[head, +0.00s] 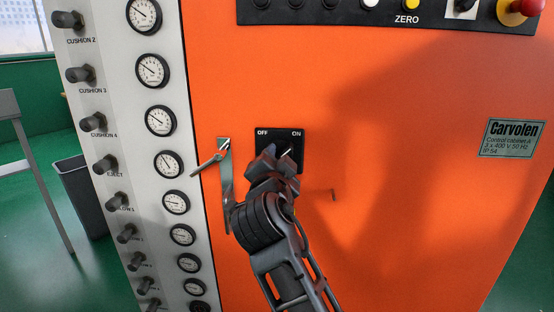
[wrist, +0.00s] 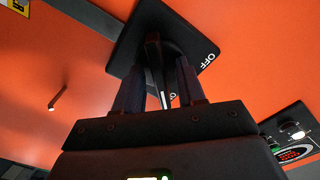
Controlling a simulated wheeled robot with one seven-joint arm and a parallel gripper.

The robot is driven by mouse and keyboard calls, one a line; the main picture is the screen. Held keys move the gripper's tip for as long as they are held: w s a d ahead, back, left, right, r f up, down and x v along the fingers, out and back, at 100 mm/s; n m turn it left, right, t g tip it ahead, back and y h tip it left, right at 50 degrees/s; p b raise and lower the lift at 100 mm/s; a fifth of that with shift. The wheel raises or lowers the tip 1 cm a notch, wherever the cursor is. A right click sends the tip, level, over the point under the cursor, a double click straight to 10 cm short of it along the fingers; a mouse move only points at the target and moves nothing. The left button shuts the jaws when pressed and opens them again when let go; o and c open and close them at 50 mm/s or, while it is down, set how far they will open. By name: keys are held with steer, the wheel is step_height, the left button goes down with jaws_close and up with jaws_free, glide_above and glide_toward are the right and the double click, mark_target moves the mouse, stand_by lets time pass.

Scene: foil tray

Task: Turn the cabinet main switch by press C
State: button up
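The cabinet main switch (head: 265,137) is a black square plate marked OFF and ON on the orange cabinet (head: 400,150). In the wrist view the plate (wrist: 190,25) with its OFF mark is tilted in the picture, and a dark handle (wrist: 153,62) stands out from it. My gripper (head: 282,158) is in front of the plate and hides its lower part. In the wrist view its two fingers (wrist: 158,88) stand apart, one on each side of the handle, with a gap showing at the right finger. A white mark shows towards ON; the handle's exact angle is unclear.
A metal latch lever (head: 226,175) is close to the left of the switch. A small peg (head: 333,195) sticks out at the right. Gauges (head: 160,120) and black knobs (head: 92,122) line the grey panel. A button strip (head: 330,8) runs above.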

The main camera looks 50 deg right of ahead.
jaws_close()
stand_by(0.3)
steer(key=shift+n, duration=0.4)
steer(key=shift+n+p, duration=2.95)
steer(key=shift+n, duration=5.55)
